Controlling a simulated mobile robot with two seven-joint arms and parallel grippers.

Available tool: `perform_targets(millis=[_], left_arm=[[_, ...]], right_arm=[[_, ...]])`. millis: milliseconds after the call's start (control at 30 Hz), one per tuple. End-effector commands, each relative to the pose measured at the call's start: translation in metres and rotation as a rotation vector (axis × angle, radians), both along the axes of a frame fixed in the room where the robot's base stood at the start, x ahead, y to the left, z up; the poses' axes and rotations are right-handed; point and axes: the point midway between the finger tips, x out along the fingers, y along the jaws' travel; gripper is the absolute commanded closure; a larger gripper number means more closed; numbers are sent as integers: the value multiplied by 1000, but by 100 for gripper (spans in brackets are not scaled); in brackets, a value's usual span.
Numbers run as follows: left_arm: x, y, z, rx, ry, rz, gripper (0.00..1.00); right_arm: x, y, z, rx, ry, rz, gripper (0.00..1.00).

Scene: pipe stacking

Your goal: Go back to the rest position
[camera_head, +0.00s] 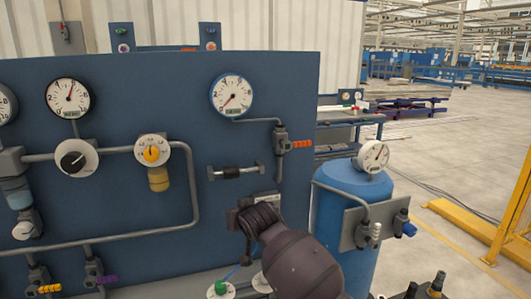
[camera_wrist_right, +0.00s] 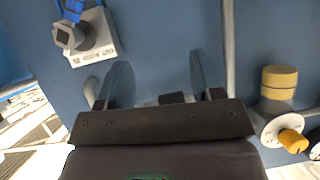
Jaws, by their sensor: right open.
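My right arm reaches up from the bottom of the head view towards the blue panel (camera_head: 110,110), its dark wrist (camera_head: 260,218) in front of the panel's lower right part. In the right wrist view my right gripper (camera_wrist_right: 160,78) has its two fingers well apart, with only the blue panel face (camera_wrist_right: 160,30) seen between them. I see nothing held. Whether the fingertips touch the panel cannot be told. The fingers are not clear in the head view. My left gripper is in neither view.
The panel carries gauges (camera_head: 232,95), pipes, a yellow-knobbed regulator (camera_head: 152,152) and an orange-handled valve (camera_head: 299,144). A blue tank (camera_head: 350,200) stands right of my arm. A yellow frame (camera_head: 505,215) is farther right. The floor between is open.

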Motion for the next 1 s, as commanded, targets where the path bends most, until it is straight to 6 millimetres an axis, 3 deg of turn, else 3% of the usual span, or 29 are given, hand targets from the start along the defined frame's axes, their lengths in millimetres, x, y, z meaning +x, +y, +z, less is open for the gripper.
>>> perform_targets(millis=[167, 467, 767, 1000], left_arm=[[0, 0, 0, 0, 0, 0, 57], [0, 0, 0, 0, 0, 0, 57], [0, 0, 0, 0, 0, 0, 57], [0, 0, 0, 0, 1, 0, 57]], right_arm=[[-18, -36, -10, 28, -157, 40, 40], [-69, -121, -47, 22, -342, -8, 40], [-143, -208, -100, -23, -393, -118, 40], [-217, -271, -150, -62, -327, -215, 40]])
